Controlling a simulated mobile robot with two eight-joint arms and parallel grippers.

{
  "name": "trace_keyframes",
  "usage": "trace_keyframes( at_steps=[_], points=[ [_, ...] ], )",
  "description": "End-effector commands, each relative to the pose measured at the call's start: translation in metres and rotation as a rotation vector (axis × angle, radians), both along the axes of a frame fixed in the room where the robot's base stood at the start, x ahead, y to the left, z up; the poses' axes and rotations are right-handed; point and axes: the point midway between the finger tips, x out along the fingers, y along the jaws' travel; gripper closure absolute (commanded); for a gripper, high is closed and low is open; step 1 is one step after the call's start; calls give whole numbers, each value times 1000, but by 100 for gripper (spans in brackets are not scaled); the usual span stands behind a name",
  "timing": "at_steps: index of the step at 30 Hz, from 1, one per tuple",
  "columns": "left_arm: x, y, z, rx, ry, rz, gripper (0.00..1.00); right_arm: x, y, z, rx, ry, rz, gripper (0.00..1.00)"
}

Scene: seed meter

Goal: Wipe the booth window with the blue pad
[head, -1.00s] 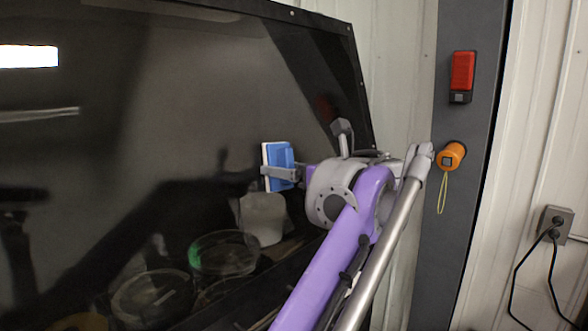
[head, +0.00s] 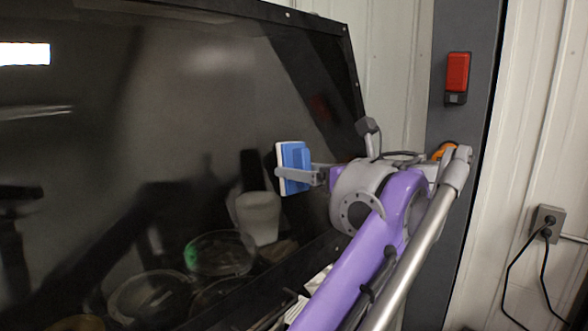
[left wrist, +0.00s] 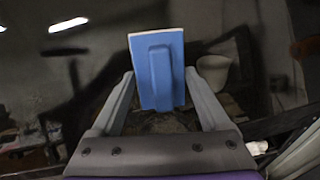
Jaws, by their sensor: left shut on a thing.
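The booth window (head: 150,130) is a large dark glossy pane in a black frame, filling the left of the head view. My left gripper (head: 293,176) is shut on the blue pad (head: 297,160) by its blue back, in front of the window's right part. The pad's thin white face is turned toward the pane. In the left wrist view the pad (left wrist: 157,65) stands upright between the fingers of the gripper (left wrist: 160,88). I cannot tell whether its white face touches the glass. My right gripper is not in view.
Bowl-like containers (head: 220,253) and a pale cup (head: 258,218) show low through or in the glass. To the right are a dark post with a red lamp (head: 457,72), an orange item (head: 445,149) partly behind my arm, and a socket with cables (head: 548,220).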

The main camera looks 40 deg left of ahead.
Motion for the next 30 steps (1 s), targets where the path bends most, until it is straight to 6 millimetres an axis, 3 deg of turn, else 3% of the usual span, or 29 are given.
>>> trace_keyframes(
  at_steps=[11,21,30],
  points=[
    [0,-3,1,0,0,-1,100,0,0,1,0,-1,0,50],
    [-2,-28,9,0,-2,-3,100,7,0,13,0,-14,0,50],
    [-2,-30,8,0,1,-1,100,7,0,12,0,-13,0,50]
  ],
)
